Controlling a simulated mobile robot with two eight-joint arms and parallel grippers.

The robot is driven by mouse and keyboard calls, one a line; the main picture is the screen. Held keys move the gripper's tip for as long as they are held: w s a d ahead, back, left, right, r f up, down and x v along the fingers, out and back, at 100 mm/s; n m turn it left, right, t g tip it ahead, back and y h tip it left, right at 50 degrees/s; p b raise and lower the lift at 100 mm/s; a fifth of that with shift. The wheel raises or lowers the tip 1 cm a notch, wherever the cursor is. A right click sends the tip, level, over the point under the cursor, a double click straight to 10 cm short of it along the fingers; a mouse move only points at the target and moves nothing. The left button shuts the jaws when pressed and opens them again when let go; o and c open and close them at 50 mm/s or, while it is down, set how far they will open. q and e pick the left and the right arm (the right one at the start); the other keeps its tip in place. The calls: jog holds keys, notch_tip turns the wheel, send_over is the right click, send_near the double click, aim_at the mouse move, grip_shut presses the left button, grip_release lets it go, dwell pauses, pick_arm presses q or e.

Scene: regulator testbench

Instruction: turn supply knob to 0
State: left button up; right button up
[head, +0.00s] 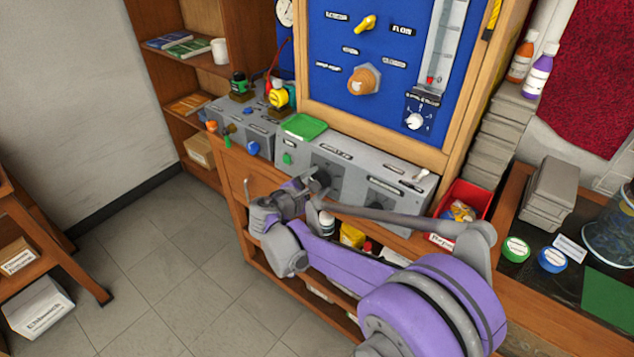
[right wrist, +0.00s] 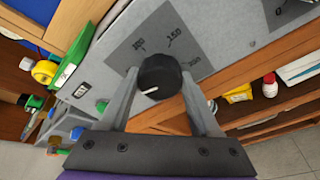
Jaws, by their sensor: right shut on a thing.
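A round black knob (right wrist: 160,77) with a white pointer line sits on a dark dial plate on the grey bench unit (head: 290,158). In the right wrist view its line points to the lower left, and the printed numbers 100, 150 and 200 lie above and to the right of it. My right gripper (right wrist: 158,84) is shut on this knob, one finger on each side. In the head view my right gripper (head: 318,185) is at the front face of the unit and partly hides the knob. The part of the scale below the knob is hidden. My left gripper is not in view.
A second dark dial plate (head: 383,195) is to the right on the same unit. A blue panel (head: 330,30) with a yellow valve handle (head: 365,23) and an orange knob (head: 364,80) stands behind. A red bin (head: 473,195) is to the right. Open floor lies left.

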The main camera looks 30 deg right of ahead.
jog(key=n+g, duration=0.1)
jog(key=n, duration=0.2)
jog(key=shift+n, duration=0.4)
jog(key=shift+n+g+b, duration=0.4)
jog(key=shift+n+g, duration=0.1)
jog(key=shift+n, duration=1.1)
jog(key=o, duration=1.4)
jog(key=v, duration=1.1)
jog(key=shift+f, duration=0.15)
